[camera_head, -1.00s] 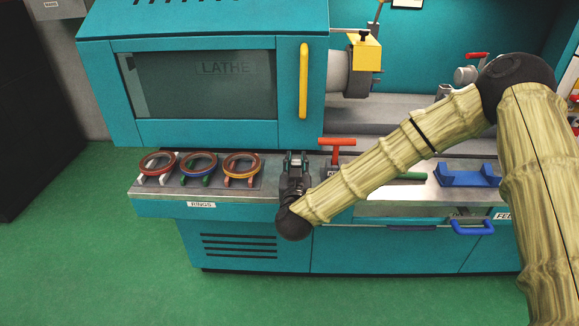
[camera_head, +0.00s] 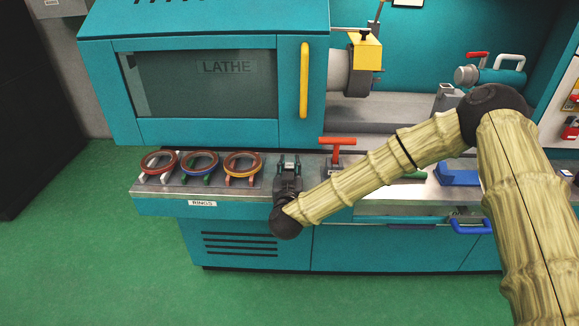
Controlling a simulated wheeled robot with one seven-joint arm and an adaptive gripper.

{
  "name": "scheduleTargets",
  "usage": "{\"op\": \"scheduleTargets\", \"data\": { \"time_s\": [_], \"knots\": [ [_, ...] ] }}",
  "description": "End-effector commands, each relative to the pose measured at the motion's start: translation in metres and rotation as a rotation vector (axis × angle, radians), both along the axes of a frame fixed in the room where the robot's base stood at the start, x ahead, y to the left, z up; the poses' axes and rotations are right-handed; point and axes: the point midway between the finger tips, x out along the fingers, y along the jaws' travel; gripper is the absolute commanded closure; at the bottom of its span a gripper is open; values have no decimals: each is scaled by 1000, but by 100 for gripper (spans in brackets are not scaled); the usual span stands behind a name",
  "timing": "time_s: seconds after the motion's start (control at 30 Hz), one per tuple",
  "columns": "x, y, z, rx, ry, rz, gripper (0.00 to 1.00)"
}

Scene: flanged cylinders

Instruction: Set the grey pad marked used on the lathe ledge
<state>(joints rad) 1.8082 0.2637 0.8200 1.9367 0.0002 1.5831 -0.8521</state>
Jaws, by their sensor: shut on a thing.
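My gripper (camera_head: 289,162) is over the front ledge of the lathe (camera_head: 254,189), between the ring rack and the red T-handle. Its fingers point away from the camera and are shut on a small greyish thing, taken to be the grey pad. The gripper and wrist mostly hide it, and no "used" mark can be read. I cannot tell whether it touches the ledge.
Several rings (camera_head: 243,162) lie on coloured holders at the left, above a RINGS label (camera_head: 203,203). A red T-handle (camera_head: 337,141) stands just right of my gripper. The lathe door (camera_head: 200,85) is behind.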

Motion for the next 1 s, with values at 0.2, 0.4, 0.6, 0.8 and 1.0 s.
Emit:
{"op": "scheduleTargets", "data": {
  "time_s": [0.2, 0.4, 0.6, 0.8, 1.0],
  "knots": [
    [0, 0, -3, 0, 0, 0, 99],
    [0, 0, -2, 1, 1, 0, 52],
    [0, 0, -2, 0, 1, 0, 52],
    [-9, 1, 0, 0, 1, 2, 52],
    [-41, 1, -1, -2, 2, 2, 52]
  ]
}}
